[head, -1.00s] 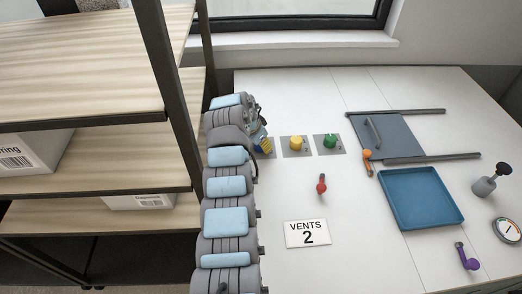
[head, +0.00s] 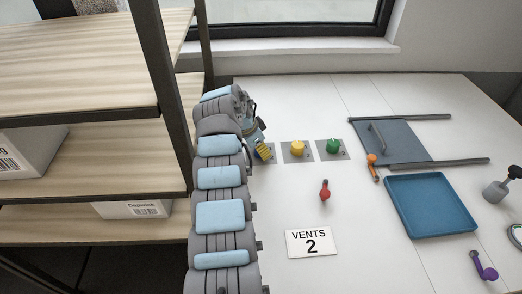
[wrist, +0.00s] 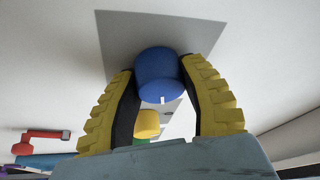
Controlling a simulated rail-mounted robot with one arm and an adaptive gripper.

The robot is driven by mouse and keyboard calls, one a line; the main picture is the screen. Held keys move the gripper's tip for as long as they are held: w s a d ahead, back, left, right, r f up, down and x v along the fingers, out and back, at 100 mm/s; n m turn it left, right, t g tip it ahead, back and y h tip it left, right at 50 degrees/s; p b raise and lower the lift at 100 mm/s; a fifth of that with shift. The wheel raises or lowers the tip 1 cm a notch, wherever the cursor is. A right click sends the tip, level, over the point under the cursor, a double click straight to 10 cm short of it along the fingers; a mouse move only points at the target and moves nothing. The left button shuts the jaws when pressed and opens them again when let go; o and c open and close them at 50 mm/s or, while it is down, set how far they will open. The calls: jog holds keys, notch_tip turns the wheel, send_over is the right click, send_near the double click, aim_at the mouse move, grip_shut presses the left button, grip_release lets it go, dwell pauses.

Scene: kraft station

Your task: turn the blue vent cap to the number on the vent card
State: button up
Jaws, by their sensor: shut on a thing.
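The blue vent cap (wrist: 158,74) sits on a grey plate (wrist: 125,30) in the wrist view. My gripper (wrist: 158,88) has its yellow-ridged fingers on either side of the cap, shut on it. A short white mark shows on the cap's lower edge. In the head view my gripper (head: 262,151) is at the left end of the row of caps, and my arm and fingers mostly hide the blue cap. The vent card (head: 311,242) lies on the table and reads "VENTS 2". Any numbers around the cap cannot be made out.
The yellow cap (head: 297,148) and green cap (head: 333,146) stand to the right in the same row. A red handle (head: 324,190) lies in front of them. A blue tray (head: 430,204) and a grey sliding panel (head: 398,143) are farther right. Shelves (head: 90,150) stand left.

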jog(key=shift+f+m+g+b, duration=0.1)
jog(key=shift+m+g+b, duration=0.35)
jog(key=shift+b, duration=0.95)
dwell(0.5)
jog(key=o, duration=1.2)
jog(key=shift+t, duration=0.25)
jog(key=shift+s+p, duration=0.1)
jog(key=shift+p, duration=0.2)
jog(key=shift+r+n+p, duration=0.2)
jog(key=shift+n+p, duration=0.05)
jog(key=shift+p, duration=0.55)
jog(key=shift+r+p, duration=0.1)
jog(key=shift+p, duration=0.2)
